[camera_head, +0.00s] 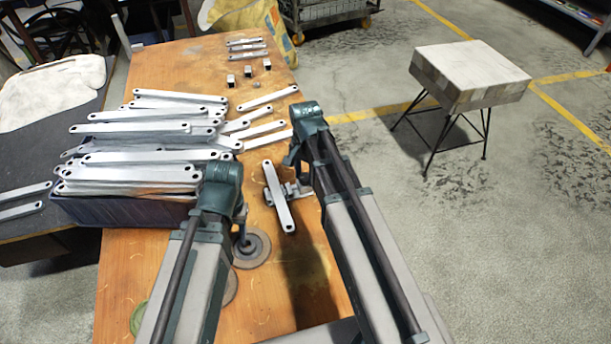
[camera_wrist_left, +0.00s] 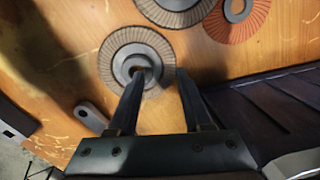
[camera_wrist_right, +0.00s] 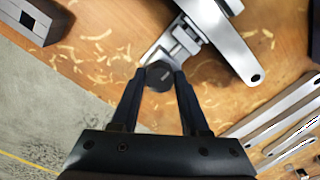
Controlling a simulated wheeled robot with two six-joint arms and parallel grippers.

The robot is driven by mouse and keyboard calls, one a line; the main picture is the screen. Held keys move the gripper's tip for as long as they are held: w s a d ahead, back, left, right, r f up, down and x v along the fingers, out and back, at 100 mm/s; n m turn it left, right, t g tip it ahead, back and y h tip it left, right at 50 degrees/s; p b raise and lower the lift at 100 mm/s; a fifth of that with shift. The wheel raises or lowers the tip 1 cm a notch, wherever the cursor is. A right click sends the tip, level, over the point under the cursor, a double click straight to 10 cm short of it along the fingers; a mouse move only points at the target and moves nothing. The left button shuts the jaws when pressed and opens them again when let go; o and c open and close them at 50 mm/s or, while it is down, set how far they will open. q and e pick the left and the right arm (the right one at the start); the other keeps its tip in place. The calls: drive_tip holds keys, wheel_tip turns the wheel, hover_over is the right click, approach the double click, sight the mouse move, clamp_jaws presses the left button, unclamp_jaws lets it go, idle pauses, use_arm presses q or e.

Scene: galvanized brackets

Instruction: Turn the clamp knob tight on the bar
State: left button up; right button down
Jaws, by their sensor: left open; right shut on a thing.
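A galvanized bar (camera_head: 276,196) lies on the wooden table with a small metal clamp (camera_head: 291,190) at its middle. In the right wrist view, the bar (camera_wrist_right: 220,38) passes by the silver clamp (camera_wrist_right: 178,46), whose dark knob (camera_wrist_right: 159,74) faces me. My right gripper (camera_wrist_right: 157,82) is shut on the knob, a fingertip on either side. In the head view, the right arm partly hides the clamp and the knob is not clear. My left gripper (camera_wrist_left: 160,78) is open and empty above a grey flap disc (camera_wrist_left: 108,62), away from the clamp.
A dark blue bin (camera_head: 120,211) heaped with galvanized brackets (camera_head: 150,155) stands left of the arms. Loose brackets and small blocks (camera_head: 248,71) lie farther back. More discs (camera_wrist_left: 238,10) lie near my left gripper. A stool (camera_head: 470,75) stands right.

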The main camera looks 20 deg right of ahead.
drive_tip(key=m, duration=0.4)
drive_tip(key=shift+m, duration=0.3)
drive_tip(key=m, duration=1.3)
drive_tip(key=shift+m, duration=0.3)
drive_tip(key=shift+c, duration=2.4)
unclamp_jaws()
